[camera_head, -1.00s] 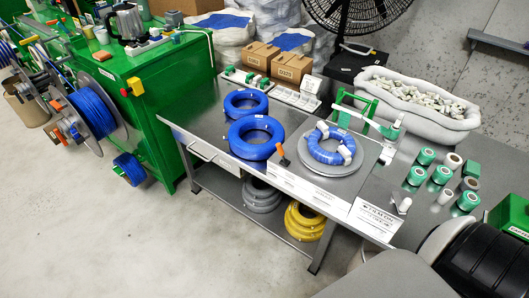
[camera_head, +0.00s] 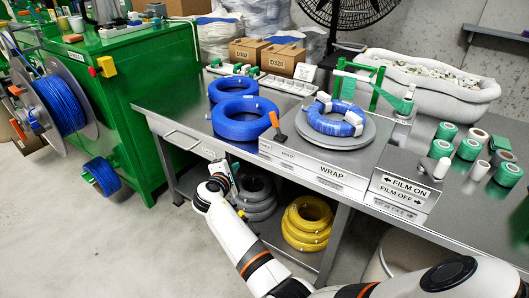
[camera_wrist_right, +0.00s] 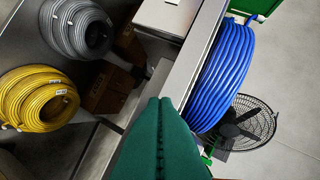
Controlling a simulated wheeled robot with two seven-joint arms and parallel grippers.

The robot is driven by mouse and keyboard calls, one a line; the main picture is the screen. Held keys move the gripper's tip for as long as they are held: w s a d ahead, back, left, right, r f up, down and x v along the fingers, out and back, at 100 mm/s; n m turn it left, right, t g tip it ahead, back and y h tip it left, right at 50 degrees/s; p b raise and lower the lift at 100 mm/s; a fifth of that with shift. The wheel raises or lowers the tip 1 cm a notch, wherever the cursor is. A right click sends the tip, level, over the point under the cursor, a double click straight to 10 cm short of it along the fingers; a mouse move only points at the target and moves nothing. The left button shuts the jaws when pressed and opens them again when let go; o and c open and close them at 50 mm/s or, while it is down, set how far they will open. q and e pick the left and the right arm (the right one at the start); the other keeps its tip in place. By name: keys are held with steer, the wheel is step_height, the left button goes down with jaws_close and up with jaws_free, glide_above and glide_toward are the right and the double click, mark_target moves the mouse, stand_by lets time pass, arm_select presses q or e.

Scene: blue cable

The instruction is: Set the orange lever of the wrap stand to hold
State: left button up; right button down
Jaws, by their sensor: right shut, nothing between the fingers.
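The wrap stand (camera_head: 318,165) sits on the grey bench, with a coil of blue cable (camera_head: 335,120) lying on its round turntable (camera_head: 350,133). Its orange lever (camera_head: 275,124) stands up at the left front of the stand, tilted to the upper left, above small labels on the sloped panel. My right gripper (camera_head: 222,168) is in front of the bench's front edge, left of and below the lever, apart from it. In the right wrist view its green fingers (camera_wrist_right: 158,108) are shut and empty. The lever does not show clearly there. My left gripper is out of view.
Blue coils (camera_head: 243,117) lie left of the stand; one also shows in the right wrist view (camera_wrist_right: 226,75). Yellow coils (camera_head: 307,222) and grey coils are on the lower shelf. A film switch panel (camera_head: 403,193) stands right of the stand.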

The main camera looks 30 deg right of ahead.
mark_target(276, 123)
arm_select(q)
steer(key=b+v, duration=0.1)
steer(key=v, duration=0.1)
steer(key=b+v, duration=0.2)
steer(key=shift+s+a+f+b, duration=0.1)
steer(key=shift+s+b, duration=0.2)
arm_select(e)
step_height(276, 123, up, 11)
steer(key=d+m+h, duration=0.2)
steer(key=d+h, duration=0.1)
steer(key=h, duration=0.1)
steer(key=shift+s+f+g, duration=0.2)
steer(key=shift+g, duration=0.2)
